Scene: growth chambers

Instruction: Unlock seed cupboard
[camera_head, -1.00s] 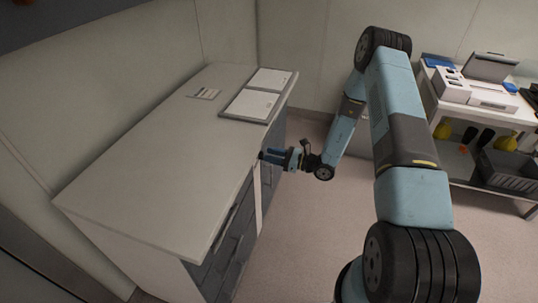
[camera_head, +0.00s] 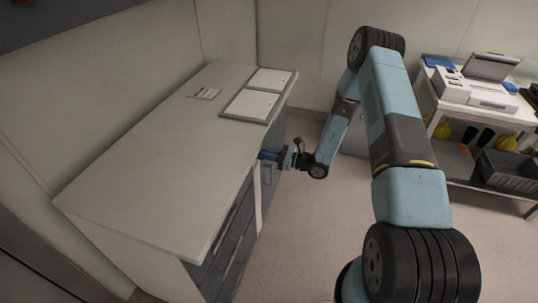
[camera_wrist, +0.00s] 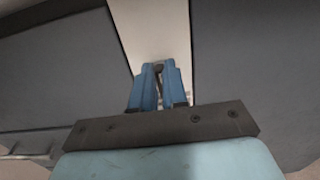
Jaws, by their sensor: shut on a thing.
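The seed cupboard appears to be the white-topped cabinet (camera_head: 165,165) on the left, with grey drawer and door fronts (camera_head: 232,235). My gripper (camera_head: 264,154) is at its front, just below the counter edge. In the wrist view my gripper's blue fingers (camera_wrist: 160,72) are shut on a small dark piece (camera_wrist: 158,68), mostly hidden between the fingertips. I cannot tell if it is a key. The fingertips lie in front of a pale upright strip (camera_wrist: 152,30) between two dark grey panels (camera_wrist: 65,70). A lock is not clearly visible.
Two white-faced panels or trays (camera_head: 252,104) and a small label-like item (camera_head: 204,94) lie on the counter. A shelf cart (camera_head: 445,112) with equipment and a dark crate (camera_head: 510,170) stands on the right. The floor (camera_head: 300,225) before the cabinet is clear.

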